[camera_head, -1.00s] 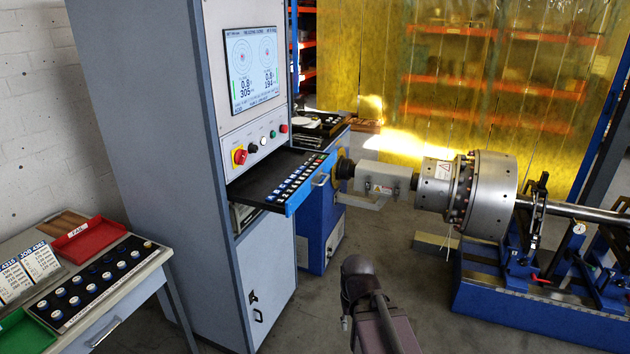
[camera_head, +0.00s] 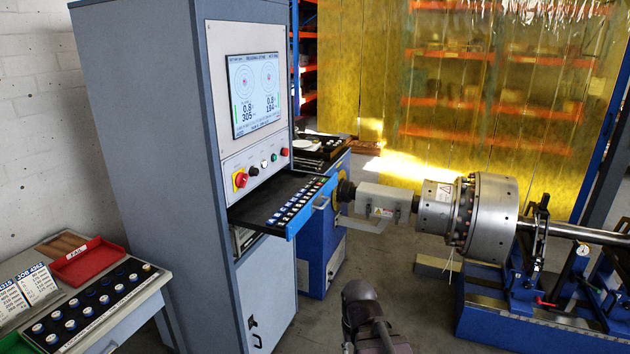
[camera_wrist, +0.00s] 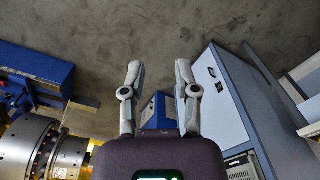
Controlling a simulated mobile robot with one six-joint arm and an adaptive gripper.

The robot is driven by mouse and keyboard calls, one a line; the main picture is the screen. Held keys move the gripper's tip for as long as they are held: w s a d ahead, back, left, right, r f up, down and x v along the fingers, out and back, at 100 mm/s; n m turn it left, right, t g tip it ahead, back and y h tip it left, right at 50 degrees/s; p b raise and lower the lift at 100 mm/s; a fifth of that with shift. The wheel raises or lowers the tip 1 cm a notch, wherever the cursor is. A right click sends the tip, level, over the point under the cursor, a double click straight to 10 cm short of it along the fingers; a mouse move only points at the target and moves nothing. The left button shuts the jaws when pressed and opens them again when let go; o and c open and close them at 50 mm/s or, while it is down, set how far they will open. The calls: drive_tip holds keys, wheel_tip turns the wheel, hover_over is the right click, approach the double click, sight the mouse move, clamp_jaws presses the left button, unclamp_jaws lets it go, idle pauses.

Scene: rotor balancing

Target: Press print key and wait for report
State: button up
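The control cabinet (camera_head: 150,150) stands left of centre, with a lit screen (camera_head: 256,95) showing two round dials and readings of 0.8 with 305 and 194. Below the screen is a row of round buttons and a red-yellow switch (camera_head: 240,179). A pulled-out key tray (camera_head: 285,222) holds several blue, white and dark keys; their labels are too small to read. My gripper (camera_wrist: 158,75) is open and empty in the wrist view, its fingers apart above bare floor. In the head view only my dark arm shows at the bottom centre, apart from the tray.
A steel rotor (camera_head: 490,215) sits on a blue stand (camera_head: 480,320) at the right. A side table (camera_head: 130,315) at the lower left holds a red tray (camera_head: 88,262) and several round weights. Bare floor (camera_head: 400,270) lies between cabinet and stand.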

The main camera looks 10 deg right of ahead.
clamp_jaws()
idle(1.1)
